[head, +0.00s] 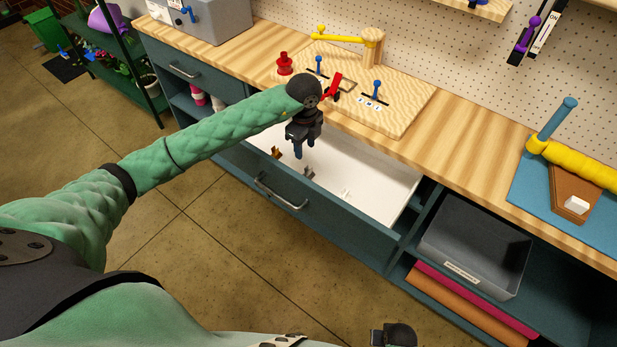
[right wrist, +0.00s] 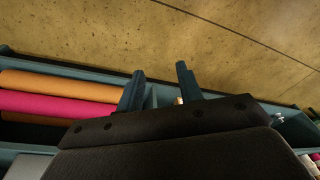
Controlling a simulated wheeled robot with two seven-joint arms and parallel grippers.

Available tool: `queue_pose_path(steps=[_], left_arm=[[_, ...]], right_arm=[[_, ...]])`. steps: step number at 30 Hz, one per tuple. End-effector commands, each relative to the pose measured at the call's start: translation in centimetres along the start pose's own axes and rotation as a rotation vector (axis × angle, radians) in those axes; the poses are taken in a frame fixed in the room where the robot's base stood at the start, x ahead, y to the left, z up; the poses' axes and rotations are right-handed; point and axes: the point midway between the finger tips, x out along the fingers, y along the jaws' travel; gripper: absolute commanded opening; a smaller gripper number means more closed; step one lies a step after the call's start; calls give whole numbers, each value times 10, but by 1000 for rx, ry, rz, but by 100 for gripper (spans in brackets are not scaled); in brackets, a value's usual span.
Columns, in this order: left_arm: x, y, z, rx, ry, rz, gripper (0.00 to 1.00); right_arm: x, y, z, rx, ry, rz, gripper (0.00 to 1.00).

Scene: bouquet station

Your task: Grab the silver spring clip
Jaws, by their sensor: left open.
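The drawer (head: 375,205) under the bench is pulled open and its inside is white. A small greyish clip (head: 308,172), which looks like the silver spring clip, lies near the drawer's front wall. A brown-gold clip (head: 277,153) lies to its left, and a small whitish item (head: 347,193) to its right. My left gripper (head: 304,155) points down over the drawer, open and empty, just above and behind the greyish clip in the picture. My right gripper (right wrist: 160,72) is open and empty in the right wrist view, its two blue fingers apart, away from the drawer.
A wooden board (head: 400,112) with red, blue and yellow fixtures stands on the bench behind the drawer. A dark grey bin (head: 475,245) sits in the shelf bay to the right, above orange and magenta rolls (head: 475,300). The drawer front (head: 290,208) juts toward me.

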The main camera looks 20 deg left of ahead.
Motion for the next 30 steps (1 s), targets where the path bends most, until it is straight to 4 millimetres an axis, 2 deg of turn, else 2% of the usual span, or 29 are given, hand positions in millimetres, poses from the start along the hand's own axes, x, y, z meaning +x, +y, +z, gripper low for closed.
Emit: queue_pose_path(steps=[1,6,9,12,15,21,26,30], left_arm=[[14,0,0,0,0,0,43],[27,0,0,0,0,0,43],[31,0,0,0,0,0,43],[33,0,0,0,0,0,43],[37,0,0,-1,1,1,43],[54,0,0,0,0,2,43],[61,-2,0,0,0,2,43],[69,-4,0,-1,0,1,43]], right_arm=[[-14,-3,-5,2,1,-5,36],[-68,-10,-13,7,-11,-17,36],[-88,-12,-14,9,-16,-21,36],[-98,-12,-14,9,-20,-23,36],[-96,-12,-12,9,-23,-23,36],[-76,-10,-8,9,-25,-20,36],[-65,-9,-4,9,-26,-18,36],[-44,-6,4,9,-30,-14,36]])
